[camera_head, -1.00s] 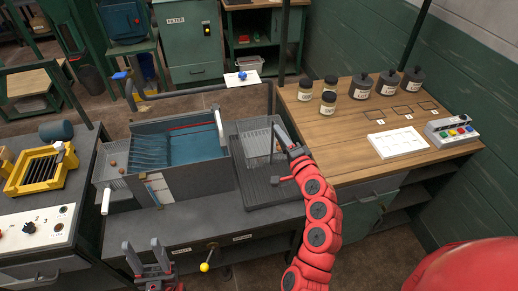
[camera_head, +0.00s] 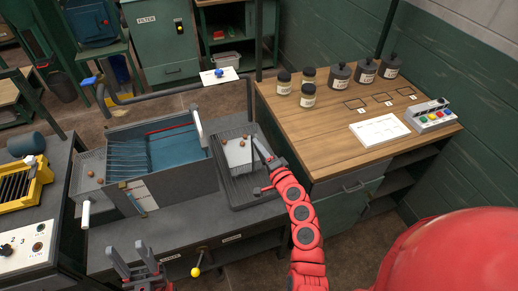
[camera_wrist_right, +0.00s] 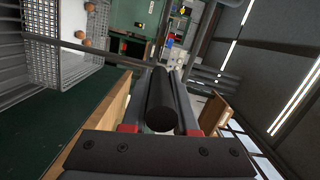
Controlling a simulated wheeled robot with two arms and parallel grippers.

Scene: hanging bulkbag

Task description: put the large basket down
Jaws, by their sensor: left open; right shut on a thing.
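A wire-mesh basket (camera_head: 236,152) with brown round pieces in it is at the right of the blue-lined tank, over a dark ribbed tray (camera_head: 240,196). My right gripper (camera_head: 262,160) is at its right side, shut on its dark round handle (camera_wrist_right: 160,98). The basket's mesh (camera_wrist_right: 52,52) and the brown pieces show at upper left in the right wrist view. I cannot tell whether the basket's bottom touches the tray. My left gripper (camera_head: 138,264) is open and empty, low in front of the bench, apart from the basket.
The tank (camera_head: 175,188) stands directly left of the basket. Another mesh basket (camera_head: 86,190) with brown pieces is at the tank's left end. A wooden worktop (camera_head: 335,135) with several jars is to the right. A yellow-knobbed lever (camera_head: 196,271) sticks out in front.

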